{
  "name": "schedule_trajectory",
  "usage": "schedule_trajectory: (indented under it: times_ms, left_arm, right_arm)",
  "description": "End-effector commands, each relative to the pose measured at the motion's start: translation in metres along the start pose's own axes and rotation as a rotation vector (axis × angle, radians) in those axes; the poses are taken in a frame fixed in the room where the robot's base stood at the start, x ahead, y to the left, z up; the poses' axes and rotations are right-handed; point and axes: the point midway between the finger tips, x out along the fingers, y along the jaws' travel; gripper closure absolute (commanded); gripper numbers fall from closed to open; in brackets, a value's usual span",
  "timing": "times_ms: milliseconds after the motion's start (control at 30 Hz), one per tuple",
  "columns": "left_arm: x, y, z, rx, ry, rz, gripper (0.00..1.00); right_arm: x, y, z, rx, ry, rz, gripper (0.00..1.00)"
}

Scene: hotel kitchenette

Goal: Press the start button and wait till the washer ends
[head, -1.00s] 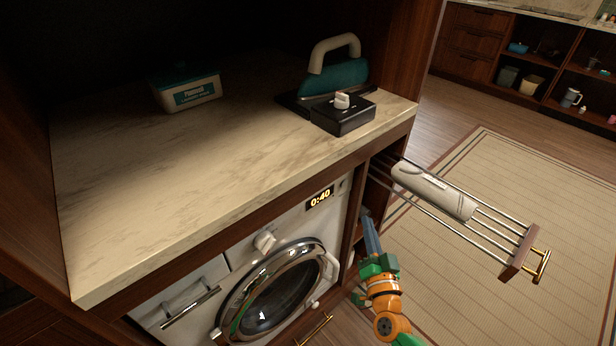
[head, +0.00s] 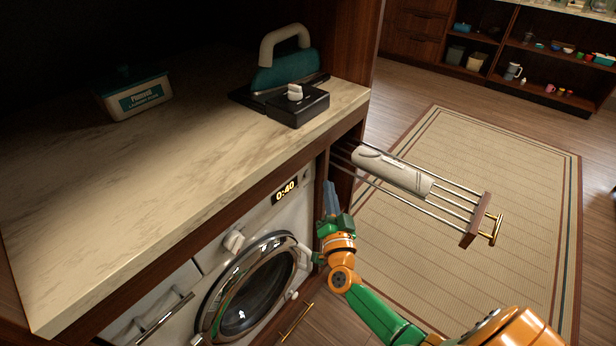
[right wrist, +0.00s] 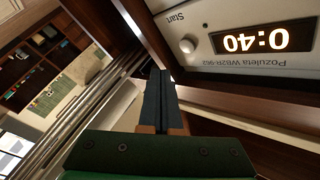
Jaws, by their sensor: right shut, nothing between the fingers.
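The white front-loading washer (head: 209,262) sits under the marble counter, its round chrome-rimmed door (head: 250,290) closed. Its display (head: 285,191) reads 0:40; it also shows upside down in the right wrist view (right wrist: 262,40). The round start button (right wrist: 187,45), marked "Start", is beside the display. My right gripper (head: 330,188) is shut and empty, pointing up near the washer's right upper corner. In the right wrist view its fingertips (right wrist: 160,73) are close to the button but appear apart from it. My left gripper is not in view.
A pulled-out rack (head: 450,202) with a white rolled item (head: 390,172) juts out right of my right gripper. On the counter (head: 200,150) stand an iron (head: 285,70), a black box with a knob (head: 297,108) and a labelled tub (head: 135,98). A rug (head: 480,160) lies beyond.

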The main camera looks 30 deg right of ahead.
Motion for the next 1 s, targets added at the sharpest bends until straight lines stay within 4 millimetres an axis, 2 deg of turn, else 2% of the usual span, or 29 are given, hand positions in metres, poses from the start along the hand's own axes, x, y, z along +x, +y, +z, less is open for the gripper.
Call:
schedule_trajectory:
  times_ms: [300, 1000]
  left_arm:
    - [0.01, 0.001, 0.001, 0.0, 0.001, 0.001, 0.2]
    - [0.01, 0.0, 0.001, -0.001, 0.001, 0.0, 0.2]
  right_arm:
    - [0.021, -0.016, 0.016, 0.001, -0.001, -0.001, 1.0]
    - [0.023, -0.017, 0.017, 0.0, -0.001, -0.001, 1.0]
